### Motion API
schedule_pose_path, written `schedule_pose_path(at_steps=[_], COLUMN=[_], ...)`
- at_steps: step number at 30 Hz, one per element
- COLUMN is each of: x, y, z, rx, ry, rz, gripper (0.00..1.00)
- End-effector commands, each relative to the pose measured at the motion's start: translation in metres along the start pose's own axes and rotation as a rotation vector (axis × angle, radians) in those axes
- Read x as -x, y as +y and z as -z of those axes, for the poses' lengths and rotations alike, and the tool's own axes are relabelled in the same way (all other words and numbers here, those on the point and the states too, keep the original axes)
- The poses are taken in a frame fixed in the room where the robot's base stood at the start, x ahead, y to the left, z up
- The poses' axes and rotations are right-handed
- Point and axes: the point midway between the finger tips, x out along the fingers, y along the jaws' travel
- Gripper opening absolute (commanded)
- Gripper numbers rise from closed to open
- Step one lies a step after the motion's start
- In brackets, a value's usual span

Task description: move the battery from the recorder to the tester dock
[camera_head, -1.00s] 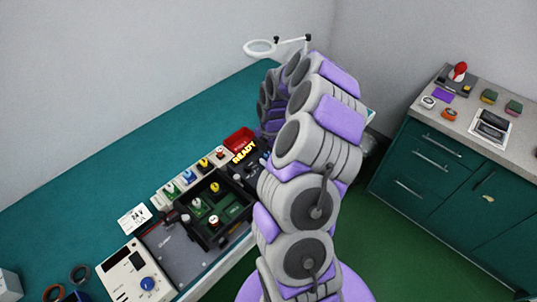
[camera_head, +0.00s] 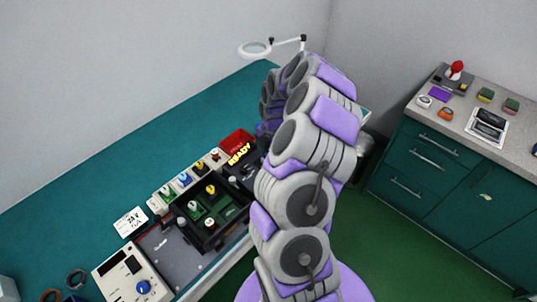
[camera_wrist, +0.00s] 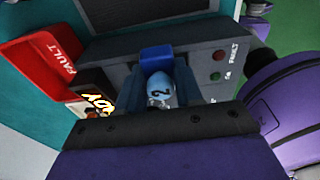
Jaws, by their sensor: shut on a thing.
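In the wrist view my gripper (camera_wrist: 159,78) is shut on a light blue, rounded piece marked 2 (camera_wrist: 160,91), which seems to be the battery. A darker blue block (camera_wrist: 157,58) shows just beyond it, against a grey unit (camera_wrist: 208,48) with a red and a green lamp marked FAULT and OK, likely the tester dock. I cannot tell whether the piece is seated in it. In the head view my arm hides my gripper and the held piece. I cannot identify the recorder for certain.
A red FAULT bin (camera_wrist: 38,62) stands left of the grey unit; a READY label (camera_head: 239,153) is near it. A black tray (camera_head: 186,212) and a row of coloured knobs lie left of my arm. A lamp (camera_head: 255,49) stands behind. The bench's far left is clear.

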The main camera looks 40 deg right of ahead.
Motion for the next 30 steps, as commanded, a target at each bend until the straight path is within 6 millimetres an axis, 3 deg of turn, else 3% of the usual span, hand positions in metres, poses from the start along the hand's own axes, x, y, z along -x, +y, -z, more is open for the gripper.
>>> schedule_pose_path(at_steps=[30], x=[-0.009], y=[-0.001], z=[0.017], rx=[0.002], ry=[0.004], rz=[0.008], gripper=[0.0])
